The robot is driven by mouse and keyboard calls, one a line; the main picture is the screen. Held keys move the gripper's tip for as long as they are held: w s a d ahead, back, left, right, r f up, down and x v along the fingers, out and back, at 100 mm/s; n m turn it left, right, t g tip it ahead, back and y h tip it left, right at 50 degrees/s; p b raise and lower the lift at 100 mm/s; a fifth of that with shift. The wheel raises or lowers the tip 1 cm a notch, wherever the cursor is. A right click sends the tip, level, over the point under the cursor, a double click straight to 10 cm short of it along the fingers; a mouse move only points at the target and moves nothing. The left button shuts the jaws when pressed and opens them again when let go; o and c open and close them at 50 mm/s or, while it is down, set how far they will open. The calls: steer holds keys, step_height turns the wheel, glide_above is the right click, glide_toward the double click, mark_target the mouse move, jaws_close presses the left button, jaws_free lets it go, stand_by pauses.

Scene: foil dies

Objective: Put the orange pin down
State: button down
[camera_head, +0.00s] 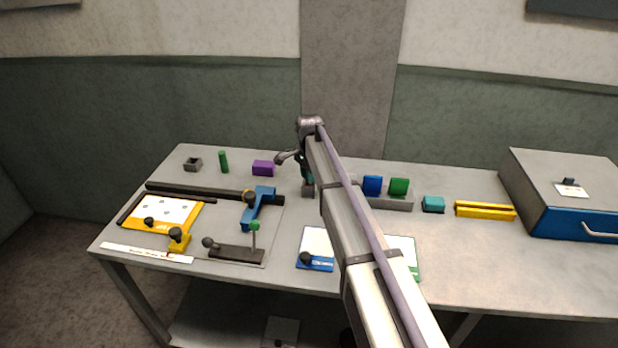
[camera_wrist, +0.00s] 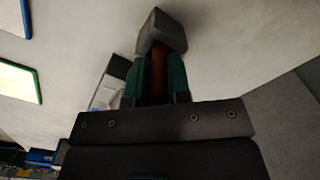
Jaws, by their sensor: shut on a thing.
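The orange pin (camera_wrist: 158,84) shows as a dark orange-brown strip between the two teal fingers of my gripper (camera_wrist: 161,60) in the wrist view. The fingers are shut on it. A grey block (camera_wrist: 163,30) lies at the far end of the pin, just past the fingertips. I cannot tell whether the pin touches it or sits in it. In the head view my gripper (camera_head: 306,170) points down over the back middle of the table, with the grey block (camera_head: 308,190) right below it. The pin is not distinguishable there.
A green pin (camera_head: 223,162), a grey square socket (camera_head: 192,165) and a purple block (camera_head: 263,168) stand to the left. A grey rack (camera_head: 393,203) with blue and green blocks stands close on the right. A blue clamp-like piece (camera_head: 258,207) is at front left.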

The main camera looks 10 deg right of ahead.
steer(key=shift+f, duration=0.25)
steer(key=c, duration=1.1)
jaws_free()
steer(key=shift+r, duration=0.1)
steer(key=shift+o, duration=0.2)
step_height(320, 180, up, 13)
steer(key=p, duration=1.3)
steer(key=s+f+n+b, duration=0.1)
steer(key=s+n, duration=1.2)
steer(key=s, duration=2.1)
steer(key=shift+s+f+b, duration=0.3)
steer(key=shift+b, duration=0.1)
